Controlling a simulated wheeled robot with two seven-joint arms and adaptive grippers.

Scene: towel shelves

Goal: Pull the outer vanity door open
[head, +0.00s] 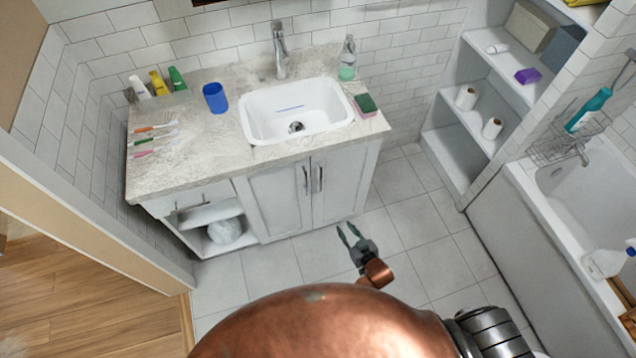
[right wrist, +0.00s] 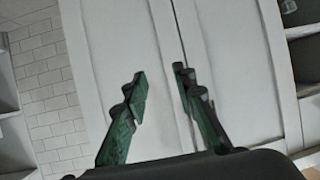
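The white vanity cabinet (head: 225,180) has two closed doors side by side, a left door (head: 274,200) and a right door (head: 345,185). Each has a vertical metal handle near their shared seam, the left handle (head: 306,179) and the right handle (head: 319,179). My right gripper (head: 348,232) is open and empty, in front of and lower than the right door in the head view. In the right wrist view its green fingers (right wrist: 160,82) are spread before the white door panels, with the seam beside one finger. No handle shows clearly there. My left gripper is out of view.
The countertop (head: 200,135) holds a sink (head: 297,110), blue cup (head: 215,97), toothbrushes, bottles and a sponge. An open drawer-and-shelf section (head: 205,212) is left of the doors. Wall shelves (head: 470,120) and a bathtub (head: 560,215) stand right. The tiled floor (head: 400,230) before the doors is clear.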

